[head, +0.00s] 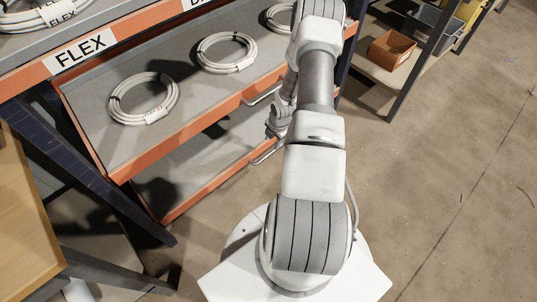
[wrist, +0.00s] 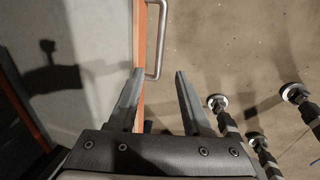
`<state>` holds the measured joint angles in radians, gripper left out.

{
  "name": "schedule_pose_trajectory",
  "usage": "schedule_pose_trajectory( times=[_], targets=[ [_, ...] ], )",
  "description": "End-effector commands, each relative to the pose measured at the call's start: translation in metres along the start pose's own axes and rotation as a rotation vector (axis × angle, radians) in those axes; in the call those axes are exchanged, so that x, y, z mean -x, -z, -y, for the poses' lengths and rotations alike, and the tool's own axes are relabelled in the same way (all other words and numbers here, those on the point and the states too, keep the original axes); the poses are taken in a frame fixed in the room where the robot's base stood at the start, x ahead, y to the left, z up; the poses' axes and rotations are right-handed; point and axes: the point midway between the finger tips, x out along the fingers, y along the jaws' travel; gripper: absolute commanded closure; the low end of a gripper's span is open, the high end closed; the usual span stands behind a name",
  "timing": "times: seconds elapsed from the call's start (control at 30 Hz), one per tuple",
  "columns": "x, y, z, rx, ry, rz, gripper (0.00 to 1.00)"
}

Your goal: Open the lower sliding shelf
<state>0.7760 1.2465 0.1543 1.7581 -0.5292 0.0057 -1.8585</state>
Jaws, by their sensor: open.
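The lower sliding shelf (head: 172,185) is a grey tray with an orange front edge, low in the rack under a similar shelf. Its metal bar handle (head: 266,152) shows just below my arm. In the wrist view, a grey tray (wrist: 98,50) with an orange edge fills the left, and a bar handle (wrist: 160,38) sticks out from that edge. My gripper (wrist: 159,72) is open and empty. The handle's near end appears between the fingertips in the picture; I cannot tell whether they are level with it. The fingertips are hard to make out in the head view.
The shelf above (head: 118,151) holds several white cable coils and has its own handle (head: 263,95). A wooden table (head: 14,215) stands at the left. An orange bin (head: 392,49) sits on another rack at the upper right. The concrete floor at the right is clear.

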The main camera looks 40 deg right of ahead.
Motion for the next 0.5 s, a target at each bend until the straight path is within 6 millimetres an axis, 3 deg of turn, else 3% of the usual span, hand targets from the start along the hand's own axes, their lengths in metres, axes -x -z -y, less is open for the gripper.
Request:
schedule_pose_trajectory(
  times=[0.03, 0.2, 0.5],
  targets=[
    [-0.017, 0.001, 0.002, 0.0, 0.001, -0.001, 0.51],
    [-0.055, 0.0, 0.002, -0.001, 0.002, 0.0, 0.51],
    [-0.106, 0.0, 0.001, -0.001, 0.001, 0.001, 0.51]
  ],
)
